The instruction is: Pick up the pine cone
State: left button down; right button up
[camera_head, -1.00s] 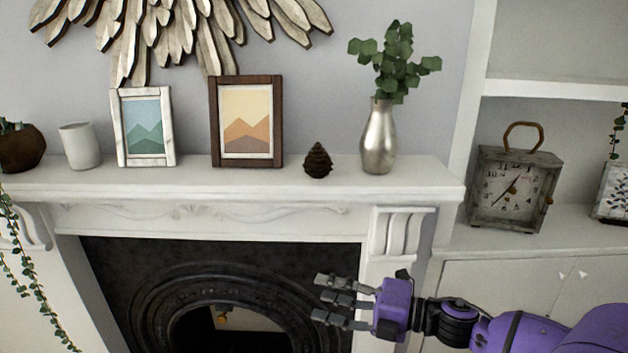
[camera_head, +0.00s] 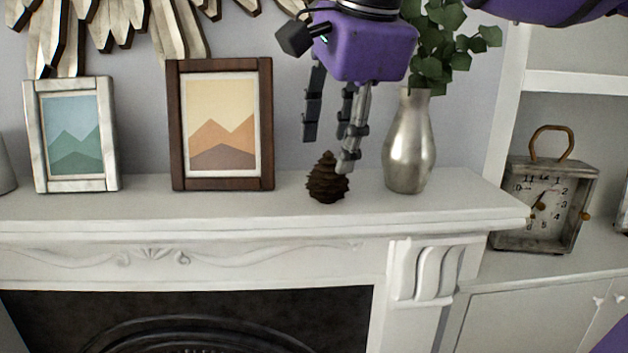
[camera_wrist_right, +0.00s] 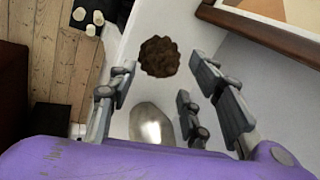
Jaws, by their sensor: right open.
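The brown pine cone (camera_head: 327,180) stands upright on the white mantel shelf (camera_head: 230,211), between the brown-framed picture and the silver vase. My right gripper (camera_head: 331,150) hangs fingers-down just above it, open, with one fingertip overlapping the cone's upper right side in the head view. Whether that finger touches it I cannot tell. In the right wrist view the pine cone (camera_wrist_right: 159,56) lies beyond and roughly between the spread fingers (camera_wrist_right: 165,90), with nothing held. My left gripper is not in view.
The silver vase (camera_head: 409,146) with green leaves stands close right of the pine cone. The brown-framed picture (camera_head: 179,130) and the white-framed picture (camera_head: 111,140) lean on the left. A clock (camera_head: 545,205) sits on the lower right shelf. The mantel's front strip is clear.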

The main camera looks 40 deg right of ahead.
aim_at(333, 174)
jog(key=shift+s+f, duration=0.15)
jog(key=shift+s, duration=0.15)
jog(key=shift+s+a+f, duration=0.1)
jog(key=shift+s+f, duration=0.05)
jog(key=shift+f, duration=0.55)
jog(key=x, duration=0.4)
jog(key=shift+w, duration=0.35)
jog(key=shift+w+f, duration=0.15)
jog(key=shift+f, duration=0.2)
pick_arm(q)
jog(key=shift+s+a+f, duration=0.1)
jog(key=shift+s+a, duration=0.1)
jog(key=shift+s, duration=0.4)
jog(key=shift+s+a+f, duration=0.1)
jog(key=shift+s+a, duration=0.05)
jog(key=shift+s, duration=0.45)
pick_arm(e)
jog(key=c, duration=0.6)
